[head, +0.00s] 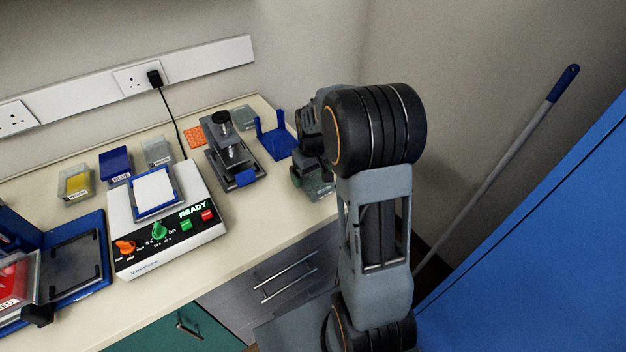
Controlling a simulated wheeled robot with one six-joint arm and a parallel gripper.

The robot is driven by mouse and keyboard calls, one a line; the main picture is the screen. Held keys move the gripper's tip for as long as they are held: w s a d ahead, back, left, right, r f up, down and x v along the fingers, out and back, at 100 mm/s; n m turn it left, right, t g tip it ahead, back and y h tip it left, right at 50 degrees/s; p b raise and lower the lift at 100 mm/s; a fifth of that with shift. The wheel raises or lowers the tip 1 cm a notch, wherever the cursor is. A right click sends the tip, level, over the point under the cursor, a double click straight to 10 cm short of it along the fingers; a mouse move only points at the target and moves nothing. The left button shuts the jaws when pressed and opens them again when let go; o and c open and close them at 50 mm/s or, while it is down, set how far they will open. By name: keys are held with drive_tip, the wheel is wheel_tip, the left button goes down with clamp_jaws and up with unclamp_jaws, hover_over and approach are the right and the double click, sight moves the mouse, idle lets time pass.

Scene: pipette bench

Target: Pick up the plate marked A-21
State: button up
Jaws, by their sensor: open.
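No label reading A-21 can be made out in the head view. A white plate (154,190) lies in a blue frame on top of a white bench device (150,236) whose panel reads READY. My gripper (312,184) is at the right end of the bench, partly hidden behind my own arm. It is open, and nothing shows between its fingers. It is well to the right of the white plate, beyond the grey press-like device (226,146).
Small bins labelled YELLOW (76,185) and BLUE (116,167) stand at the back left. A blue holder (275,140) stands near my gripper. A blue-framed device (75,262) fills the left end. A bare bench strip (255,215) runs along the front.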

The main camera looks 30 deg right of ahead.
drive_tip(key=shift+f, duration=0.45)
drive_tip(key=c, duration=0.6)
drive_tip(key=shift+r, duration=0.15)
drive_tip(key=shift+r, duration=0.55)
wheel_tip(320, 180, up, 2)
drive_tip(key=shift+r, duration=0.1)
drive_tip(key=s+r, duration=0.4)
drive_tip(key=r, duration=0.1)
drive_tip(key=shift+s+d+r+b, duration=0.2)
drive_tip(key=shift+s+d+b, duration=0.05)
drive_tip(key=shift+s+b, duration=0.15)
drive_tip(key=s+r, duration=0.1)
drive_tip(key=s, duration=0.2)
drive_tip(key=s+r, duration=0.1)
drive_tip(key=s, duration=0.2)
drive_tip(key=s+r+b, duration=0.1)
drive_tip(key=s+r, duration=0.1)
drive_tip(key=s, duration=0.1)
drive_tip(key=shift+s+d, duration=0.1)
drive_tip(key=shift+d, duration=0.25)
drive_tip(key=shift+r, duration=0.25)
